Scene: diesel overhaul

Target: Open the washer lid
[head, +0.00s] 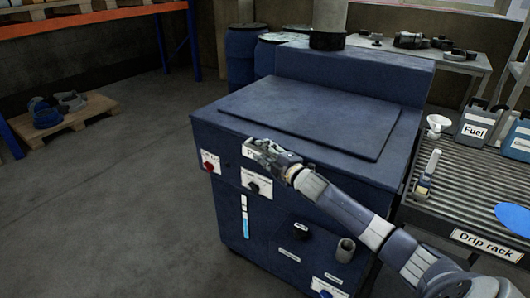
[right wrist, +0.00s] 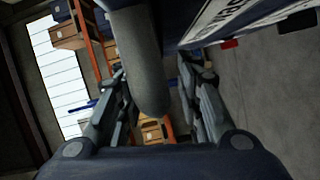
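The blue washer (head: 230,190) stands in the middle of the head view. Its lid (head: 310,113) lies flat and closed on top. My right gripper (head: 264,152) is at the upper front edge of the washer, beside a partly covered label. In the right wrist view, a grey rounded bar (right wrist: 142,70), seemingly the lid handle, reaches between the two fingers of my right gripper (right wrist: 155,95). The fingers are apart, with a gap showing on the bar's right side. In the head view the gripper hides the bar. My left gripper is not in view.
A drip rack (head: 465,200) with a fuel can (head: 475,128) and a funnel (head: 438,123) stands right of the washer. Blue drums (head: 243,58) are behind it. A pallet (head: 65,120) lies at left; the floor between is clear.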

